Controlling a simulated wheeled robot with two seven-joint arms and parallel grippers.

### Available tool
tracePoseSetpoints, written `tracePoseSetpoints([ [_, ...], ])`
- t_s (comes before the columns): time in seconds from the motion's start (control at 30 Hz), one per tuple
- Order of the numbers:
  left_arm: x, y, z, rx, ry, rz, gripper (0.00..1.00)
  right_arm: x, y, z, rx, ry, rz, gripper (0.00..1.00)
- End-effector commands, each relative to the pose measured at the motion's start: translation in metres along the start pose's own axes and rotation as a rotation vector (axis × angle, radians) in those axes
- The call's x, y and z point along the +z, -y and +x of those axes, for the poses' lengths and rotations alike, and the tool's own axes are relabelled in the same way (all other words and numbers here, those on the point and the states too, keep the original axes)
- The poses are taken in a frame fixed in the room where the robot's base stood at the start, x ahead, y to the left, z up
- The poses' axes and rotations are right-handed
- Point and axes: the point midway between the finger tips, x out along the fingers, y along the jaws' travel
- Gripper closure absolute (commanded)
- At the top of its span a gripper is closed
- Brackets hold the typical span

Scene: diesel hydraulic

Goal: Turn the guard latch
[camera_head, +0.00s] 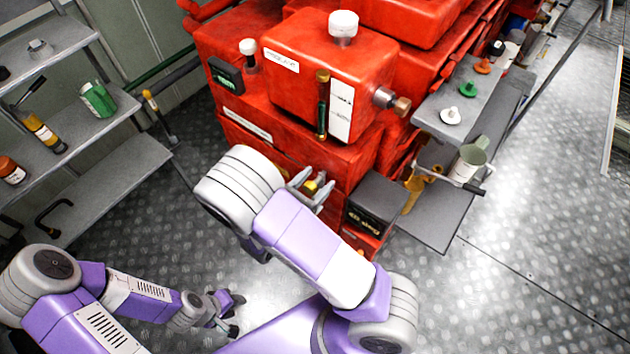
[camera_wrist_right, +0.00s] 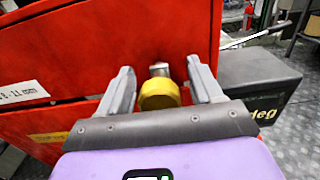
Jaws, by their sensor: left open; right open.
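The guard latch appears to be the small yellow knob (camera_head: 311,187) on the lower red panel of the machine. In the right wrist view the yellow knob (camera_wrist_right: 160,95) sits on a short metal stem at the panel. My right gripper (camera_head: 310,188) is open, with one finger on each side of the knob; in the wrist view (camera_wrist_right: 157,85) gaps show between fingers and knob. My left gripper (camera_head: 232,312) is open and empty, low over the floor at the lower left. The right arm hides part of the panel.
A dark box (camera_head: 376,205) stands right of the knob. Grey shelving (camera_head: 100,165) with bottles and a green can stands at the left. The metal floor at right is clear.

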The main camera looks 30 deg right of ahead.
Motion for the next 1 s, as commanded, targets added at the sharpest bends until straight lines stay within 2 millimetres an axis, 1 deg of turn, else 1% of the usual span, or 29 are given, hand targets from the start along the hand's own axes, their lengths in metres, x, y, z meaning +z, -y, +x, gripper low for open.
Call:
tracePoseSetpoints([
  [0.17,0.0,0.0,0.0,0.0,0.0,0.0,0.57,-0.0001,0.0,0.0002,0.0,0.0,0.0,0.35],
  [0.2,0.0,0.0,0.0,0.0,0.0,0.0,0.57,-0.0001,0.0001,0.0002,0.0,0.0,0.0,0.38],
  [0.53,0.0,0.0,0.0,0.0,0.0,0.0,0.57,-0.0002,0.0001,-0.0001,0.0,0.0,-0.001,0.88],
  [1.0,0.0003,-0.0024,-0.0064,0.0,0.0,0.0,0.57,0.0006,0.0,-0.0002,0.0,0.0,-0.052,0.89],
])
